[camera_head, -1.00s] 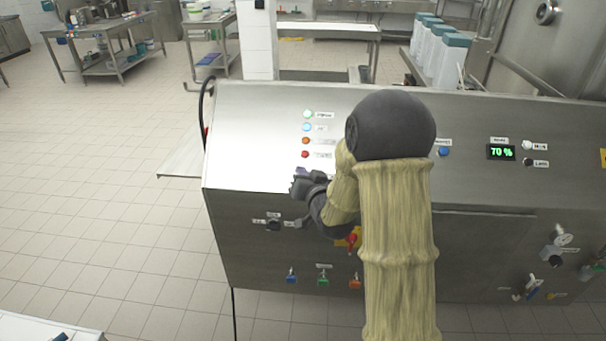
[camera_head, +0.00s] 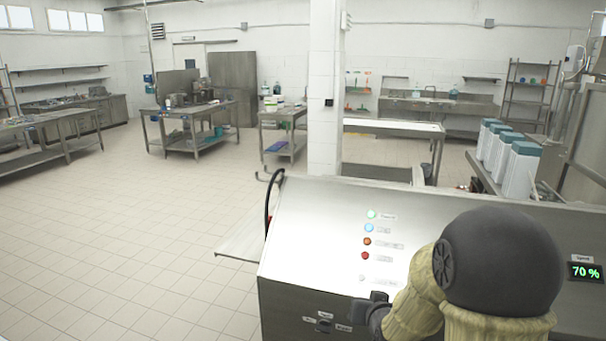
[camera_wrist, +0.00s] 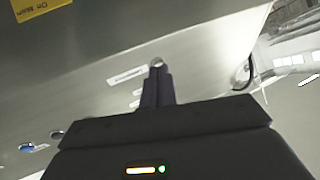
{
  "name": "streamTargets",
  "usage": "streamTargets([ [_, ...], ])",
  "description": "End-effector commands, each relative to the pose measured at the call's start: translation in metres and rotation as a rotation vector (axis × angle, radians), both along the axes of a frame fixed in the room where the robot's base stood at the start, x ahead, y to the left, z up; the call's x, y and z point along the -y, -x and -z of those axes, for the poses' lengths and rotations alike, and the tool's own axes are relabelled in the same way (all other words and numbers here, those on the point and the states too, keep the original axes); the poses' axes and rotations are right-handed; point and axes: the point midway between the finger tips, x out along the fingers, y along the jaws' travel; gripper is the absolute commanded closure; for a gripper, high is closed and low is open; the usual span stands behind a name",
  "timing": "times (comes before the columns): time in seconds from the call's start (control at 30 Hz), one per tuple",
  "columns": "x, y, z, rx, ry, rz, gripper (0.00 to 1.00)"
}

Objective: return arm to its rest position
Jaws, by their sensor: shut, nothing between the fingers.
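My gripper (camera_head: 376,298) is at the lower middle of the head view, in front of the console's sloped panel. My own arm, with its tan sleeve and dark joint, fills the lower right. In the wrist view the two dark fingers of my gripper (camera_wrist: 157,88) are together with nothing between them. They point towards the metal face of the console (camera_wrist: 95,75). A small round button or knob (camera_wrist: 156,62) shows just beyond the fingertips; I cannot tell whether they touch it.
The steel console (camera_head: 310,225) carries lit green (camera_head: 372,214), blue, orange and red buttons and a green "70 %" display (camera_head: 584,271). White canisters (camera_head: 519,168) with teal lids stand behind it. Steel tables (camera_head: 190,125) stand further back. The tiled floor (camera_head: 120,210) at left is open.

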Motion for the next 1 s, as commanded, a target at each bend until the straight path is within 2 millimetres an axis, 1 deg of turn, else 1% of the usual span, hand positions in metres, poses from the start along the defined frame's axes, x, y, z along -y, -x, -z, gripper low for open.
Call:
streamTargets([
  [0.03,0.0,0.013,0.002,-0.058,0.023,-0.003,1.0],
  [0.17,0.002,0.053,0.012,-0.228,0.075,-0.015,1.0],
  [0.27,0.002,0.086,0.018,-0.358,0.107,-0.032,1.0],
  [0.5,0.0,0.174,0.025,-0.66,0.152,-0.09,1.0],
  [0.6,-0.002,0.199,0.026,-0.744,0.158,-0.113,1.0],
  [0.67,-0.002,0.209,0.026,-0.775,0.158,-0.121,1.0],
  [0.73,-0.003,0.213,0.026,-0.791,0.159,-0.127,1.0],
  [1.0,-0.003,0.213,0.026,-0.793,0.158,-0.127,1.0],
])
